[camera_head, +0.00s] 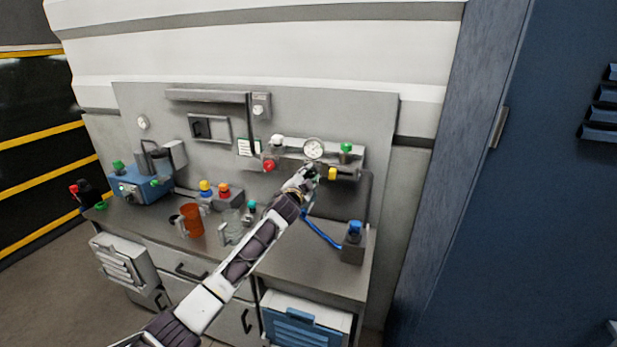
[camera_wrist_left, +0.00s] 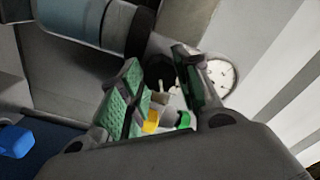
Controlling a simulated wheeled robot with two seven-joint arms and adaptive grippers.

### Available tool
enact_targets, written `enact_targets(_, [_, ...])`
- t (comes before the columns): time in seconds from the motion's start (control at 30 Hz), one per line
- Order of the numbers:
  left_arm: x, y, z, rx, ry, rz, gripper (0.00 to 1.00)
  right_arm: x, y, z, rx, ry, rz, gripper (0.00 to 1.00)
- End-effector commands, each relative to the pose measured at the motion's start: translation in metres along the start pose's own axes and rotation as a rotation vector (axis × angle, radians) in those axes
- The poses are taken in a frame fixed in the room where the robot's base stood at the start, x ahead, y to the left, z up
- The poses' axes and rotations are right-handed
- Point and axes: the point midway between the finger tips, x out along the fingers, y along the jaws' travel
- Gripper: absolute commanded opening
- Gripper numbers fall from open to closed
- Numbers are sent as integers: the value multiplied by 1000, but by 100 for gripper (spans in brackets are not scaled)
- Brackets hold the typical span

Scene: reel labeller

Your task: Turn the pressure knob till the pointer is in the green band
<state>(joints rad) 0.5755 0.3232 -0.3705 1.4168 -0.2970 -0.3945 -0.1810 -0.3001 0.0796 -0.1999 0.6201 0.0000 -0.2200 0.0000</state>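The pressure gauge (camera_head: 313,148) is a round white dial on the back panel. Its pointer and bands are too small to read in the head view. In the wrist view the gauge (camera_wrist_left: 221,78) is partly hidden by a finger, and no green band can be made out. My left gripper (camera_head: 308,174) is just below the gauge. In the wrist view its green-padded fingers (camera_wrist_left: 162,84) are apart, with a dark round knob (camera_wrist_left: 158,70) showing beyond the gap. I cannot tell whether they touch it. My right gripper is not in view.
A yellow knob (camera_head: 332,173), a green knob (camera_head: 346,147) and a red knob (camera_head: 268,165) sit close around the gripper on the panel unit. A grey block with a blue top (camera_head: 354,232) stands on the bench at right. An orange cup (camera_head: 192,220) stands left.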

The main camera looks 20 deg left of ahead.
Motion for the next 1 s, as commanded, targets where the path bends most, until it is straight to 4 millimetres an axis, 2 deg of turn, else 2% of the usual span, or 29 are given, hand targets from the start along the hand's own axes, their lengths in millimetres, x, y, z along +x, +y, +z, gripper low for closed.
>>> enact_targets(0.03, [0, 0, 0, 0, 0, 0, 41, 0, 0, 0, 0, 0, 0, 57])
enact_targets(0.13, [0, 0, 0, -1, 0, 0, 54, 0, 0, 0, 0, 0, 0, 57])
enact_targets(0.17, [0, 0, 0, -1, 0, 0, 55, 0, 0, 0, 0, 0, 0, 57])
enact_targets(0.63, [-3, 0, 0, -1, 0, 0, 55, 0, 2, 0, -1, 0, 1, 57])
enact_targets(1.0, [-24, 0, 1, 0, 0, 0, 55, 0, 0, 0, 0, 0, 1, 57])
